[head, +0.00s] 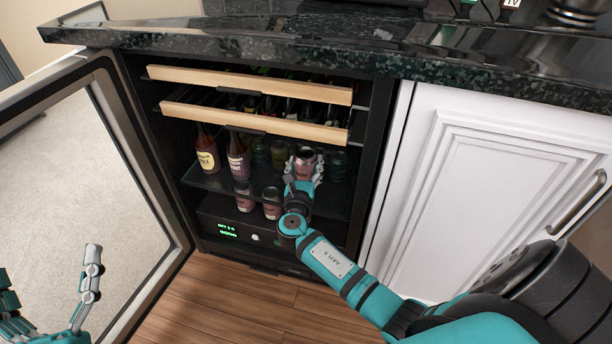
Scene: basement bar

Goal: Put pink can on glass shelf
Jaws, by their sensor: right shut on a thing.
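The pink can (305,158) is in my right gripper (303,181), which is shut on it inside the open bar fridge. The can is upright at the right part of the glass shelf (215,181). I cannot tell whether its base touches the glass, because the gripper hides its lower part. Two more pinkish cans (244,197) (271,204) show lower down, seemingly beneath the glass. My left gripper (50,287) is at the lower left in front of the glass door, partly cut off, with its fingers apart and empty.
Two sauce bottles (206,153) (237,158) stand on the shelf's left, and dark cans (338,165) stand around the held can. Wooden-fronted racks (250,122) hang above. The open glass door (85,170) bounds the left, a white cabinet (490,190) the right.

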